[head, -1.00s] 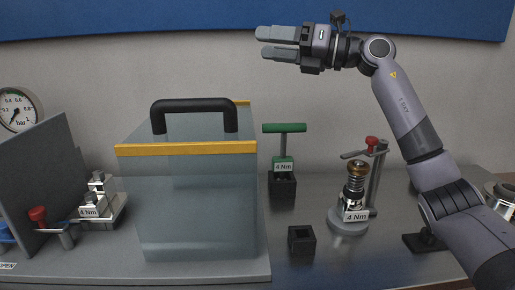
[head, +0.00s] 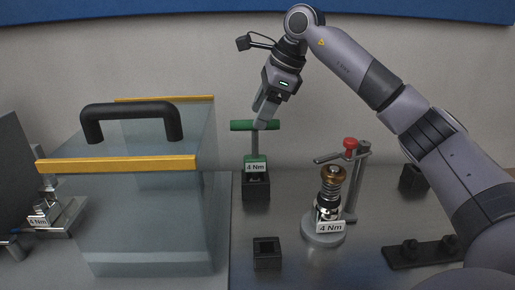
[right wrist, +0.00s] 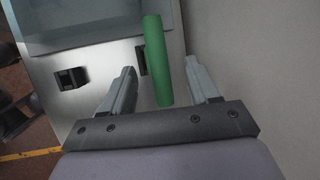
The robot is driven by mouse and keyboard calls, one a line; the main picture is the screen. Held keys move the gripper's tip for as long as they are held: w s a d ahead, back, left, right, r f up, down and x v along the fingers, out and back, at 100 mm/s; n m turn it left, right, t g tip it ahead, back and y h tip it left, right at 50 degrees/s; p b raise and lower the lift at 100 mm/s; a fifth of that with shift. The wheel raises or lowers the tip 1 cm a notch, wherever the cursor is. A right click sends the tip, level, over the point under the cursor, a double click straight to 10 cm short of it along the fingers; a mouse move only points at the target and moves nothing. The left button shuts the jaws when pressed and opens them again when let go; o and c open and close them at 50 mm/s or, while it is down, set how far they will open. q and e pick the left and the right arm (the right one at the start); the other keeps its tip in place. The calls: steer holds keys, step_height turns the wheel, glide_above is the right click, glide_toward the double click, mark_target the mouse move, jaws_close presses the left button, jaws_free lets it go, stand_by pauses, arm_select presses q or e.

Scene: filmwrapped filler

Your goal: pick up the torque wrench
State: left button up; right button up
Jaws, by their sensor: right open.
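The torque wrench (head: 254,145) has a green T-handle, a thin shaft and a "4 Nm" label. It stands upright in a black square holder (head: 256,188) on the metal bench. My right gripper (head: 262,115) points down at the right part of the handle. In the right wrist view the green handle (right wrist: 158,60) lies between the two open fingers (right wrist: 165,85), with a gap visible on each side. Whether the fingers reach down around the handle or stay just above it is hard to tell. My left gripper is not in view.
A clear guard box (head: 150,215) with yellow edges and a black handle (head: 131,117) stands left of the wrench. A clamped fixture (head: 328,205) labelled "4 Nm" stands to the right. An empty black holder (head: 267,254) sits in front.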

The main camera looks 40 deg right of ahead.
mark_target(249, 130)
steer(key=x, duration=0.6)
steer(key=shift+w+a+f, duration=0.1)
steer(key=shift+a+f, duration=0.1)
steer(key=shift+a, duration=0.1)
steer(key=shift+c, duration=0.2)
steer(key=c, duration=1)
steer(key=shift+r, duration=0.1)
jaws_close()
